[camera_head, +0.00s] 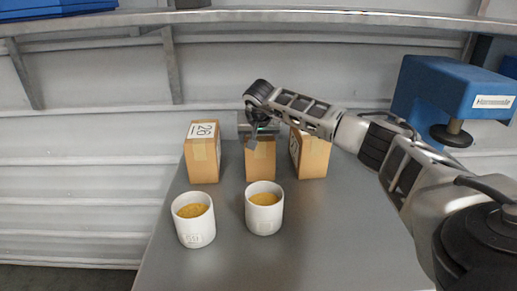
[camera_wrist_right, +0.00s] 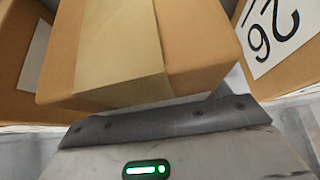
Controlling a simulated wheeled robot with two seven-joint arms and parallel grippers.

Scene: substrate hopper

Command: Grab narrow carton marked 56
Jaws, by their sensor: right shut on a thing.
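A narrow brown carton (camera_head: 260,162) with a paler tape strip stands in the middle of three cartons at the back of the grey table. No number shows on its visible faces. My right gripper (camera_head: 258,136) is at its top and is shut on it. In the right wrist view the held carton (camera_wrist_right: 205,45) fills the upper middle, right against the dark finger pad (camera_wrist_right: 165,118); the other finger is hidden. My left gripper is not in view.
A carton marked 26 (camera_head: 204,160) stands close on the left, another carton (camera_head: 313,157) with a partly hidden label close on the right. Two white cups (camera_head: 194,228) (camera_head: 264,217) with yellowish contents stand in front. A blue machine (camera_head: 450,88) is at the right.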

